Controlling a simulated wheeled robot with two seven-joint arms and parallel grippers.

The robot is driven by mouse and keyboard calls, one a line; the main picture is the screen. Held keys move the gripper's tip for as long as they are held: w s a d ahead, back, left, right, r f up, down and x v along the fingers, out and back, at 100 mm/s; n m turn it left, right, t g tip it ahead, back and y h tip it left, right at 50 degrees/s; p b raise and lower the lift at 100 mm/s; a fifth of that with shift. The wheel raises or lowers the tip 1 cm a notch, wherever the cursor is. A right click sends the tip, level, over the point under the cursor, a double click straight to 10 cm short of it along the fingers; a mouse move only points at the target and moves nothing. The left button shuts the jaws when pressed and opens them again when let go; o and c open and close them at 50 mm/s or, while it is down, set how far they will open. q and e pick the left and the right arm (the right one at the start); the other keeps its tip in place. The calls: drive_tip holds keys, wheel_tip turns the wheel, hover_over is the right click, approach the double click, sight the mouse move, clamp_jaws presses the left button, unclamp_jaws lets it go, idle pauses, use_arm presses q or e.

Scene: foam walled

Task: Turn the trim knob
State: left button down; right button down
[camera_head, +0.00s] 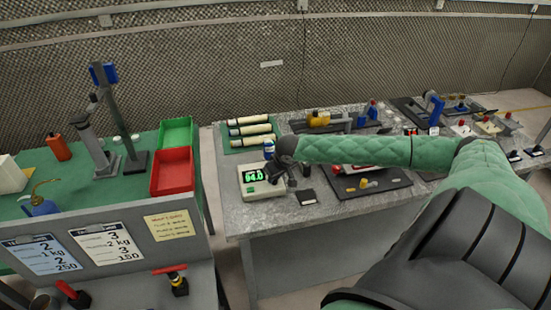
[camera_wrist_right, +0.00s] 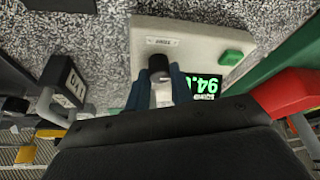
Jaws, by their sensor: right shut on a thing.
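The instrument (camera_head: 263,191) is a pale box on the grey speckled table, with a lit green display (camera_head: 254,176) that reads about 94.0. In the right wrist view its pale panel (camera_wrist_right: 196,36) shows a small label, a green button (camera_wrist_right: 231,57) and a dark trim knob (camera_wrist_right: 158,62). My right gripper (camera_wrist_right: 159,76) has its two blue fingers on either side of the knob, shut on it. In the head view my right gripper (camera_head: 276,171) is over the right part of the instrument and hides the knob. My left gripper is out of view.
A rack of pale rolls (camera_head: 250,131) stands behind the instrument. A dark tray (camera_head: 352,190) with small parts lies to its right. A red bin (camera_head: 171,171) and a green bin (camera_head: 176,133) stand on the left bench. A gap separates the bench from the table.

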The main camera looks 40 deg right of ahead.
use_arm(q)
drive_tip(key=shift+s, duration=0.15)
use_arm(e)
drive_tip(key=shift+r, duration=0.1)
drive_tip(key=c, duration=1.2)
unclamp_jaws()
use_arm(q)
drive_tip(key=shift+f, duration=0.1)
use_arm(e)
drive_tip(key=shift+s+r, duration=0.15)
drive_tip(key=shift+r, duration=0.1)
drive_tip(key=b+v, duration=0.2)
drive_tip(key=v, duration=0.3)
drive_tip(key=shift+r, duration=0.1)
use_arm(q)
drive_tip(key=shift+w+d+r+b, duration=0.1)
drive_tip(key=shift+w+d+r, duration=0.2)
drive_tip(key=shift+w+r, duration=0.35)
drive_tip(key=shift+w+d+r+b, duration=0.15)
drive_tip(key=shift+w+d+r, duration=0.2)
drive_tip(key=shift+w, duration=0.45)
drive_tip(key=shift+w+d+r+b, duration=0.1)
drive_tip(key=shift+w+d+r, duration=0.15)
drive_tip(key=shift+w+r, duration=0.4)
use_arm(e)
drive_tip(key=shift+v, duration=0.95)
drive_tip(key=shift+a, duration=0.1)
